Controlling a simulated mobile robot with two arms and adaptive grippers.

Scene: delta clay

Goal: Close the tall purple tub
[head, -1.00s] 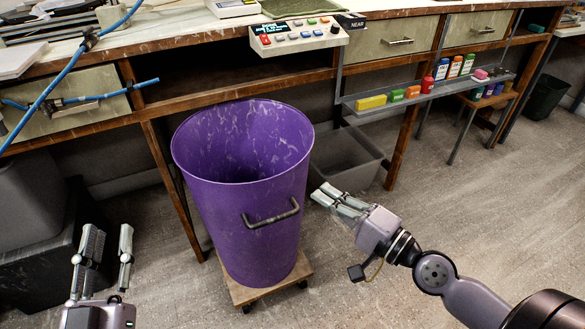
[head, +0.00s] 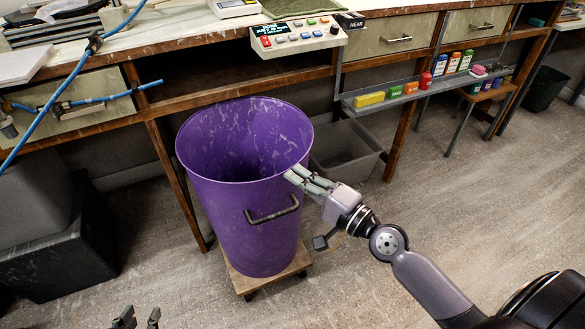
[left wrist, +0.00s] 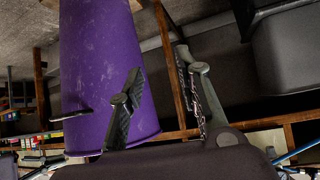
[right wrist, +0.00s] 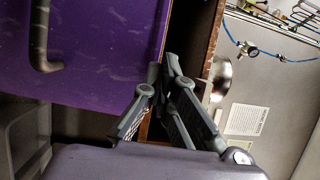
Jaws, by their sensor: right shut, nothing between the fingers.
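The tall purple tub (head: 235,215) stands upright on a small wooden dolly (head: 265,275) in front of the bench. Its top is open, I see into it, and no lid shows on it. A dark handle (head: 272,212) is on its front. My right gripper (head: 292,176) is shut and empty, its fingertips at the right side of the tub's rim; I cannot tell if they touch. The tub also shows in the right wrist view (right wrist: 100,45), beside the shut fingers (right wrist: 160,68). My left gripper (head: 138,319) is open and empty at the bottom edge; the left wrist view shows the tub (left wrist: 100,45) past its fingers (left wrist: 157,75).
A control panel (head: 296,38) with coloured buttons is on the bench edge behind the tub. A grey bin (head: 345,150) stands behind right. A narrow shelf (head: 400,99) holds several coloured bottles and blocks. A dark box (head: 60,250) is at left. The floor at right is clear.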

